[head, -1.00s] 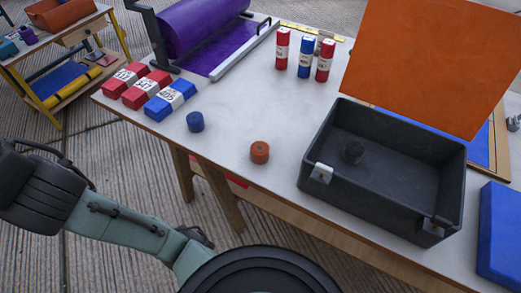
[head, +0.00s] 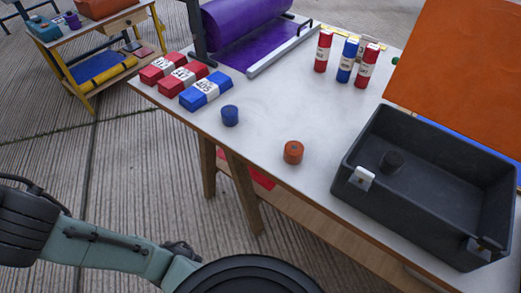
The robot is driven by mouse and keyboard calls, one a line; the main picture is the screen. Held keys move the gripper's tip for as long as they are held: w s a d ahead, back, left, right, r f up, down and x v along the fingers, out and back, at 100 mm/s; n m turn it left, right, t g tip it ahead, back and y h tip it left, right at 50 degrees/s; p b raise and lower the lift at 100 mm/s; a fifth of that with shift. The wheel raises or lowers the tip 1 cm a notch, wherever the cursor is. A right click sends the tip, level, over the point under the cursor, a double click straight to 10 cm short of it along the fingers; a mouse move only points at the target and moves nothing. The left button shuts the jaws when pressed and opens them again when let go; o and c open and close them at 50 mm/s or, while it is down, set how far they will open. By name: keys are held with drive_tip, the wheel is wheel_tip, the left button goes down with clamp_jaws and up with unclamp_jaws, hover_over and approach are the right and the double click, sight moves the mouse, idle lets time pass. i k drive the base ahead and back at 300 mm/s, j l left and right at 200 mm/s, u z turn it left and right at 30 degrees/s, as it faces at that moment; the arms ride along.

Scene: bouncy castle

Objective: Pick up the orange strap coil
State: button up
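The orange strap coil (head: 293,152) is a short orange cylinder standing near the front edge of the white table, in the head view. A blue coil (head: 230,115) stands to its left and a dark coil (head: 391,161) lies inside the black case (head: 362,207) to its right. My arm reaches in from the lower left, low and in front of the table, apart from the orange coil. The fingers of my gripper cannot be made out in this view.
Red and blue labelled blocks (head: 206,92) lie at the table's left, and labelled tubes (head: 323,52) stand behind. A purple roll (head: 245,25) is at the back. The tabletop (head: 275,112) around the orange coil is clear. A side table (head: 110,35) stands far left.

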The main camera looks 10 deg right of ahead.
sight(294, 150)
drive_tip(key=k+l+u, duration=0.1)
drive_tip(key=l+u, duration=0.15)
drive_tip(key=k+l+u, duration=0.2)
drive_tip(key=l, duration=0.25)
drive_tip(key=l+u, duration=0.25)
drive_tip(key=k+l, duration=0.15)
drive_tip(key=l, duration=0.2)
drive_tip(key=k+l, duration=0.15)
drive_tip(key=l, duration=0.15)
drive_tip(key=k+l, duration=0.15)
drive_tip(key=l, duration=0.2)
drive_tip(key=u, duration=0.05)
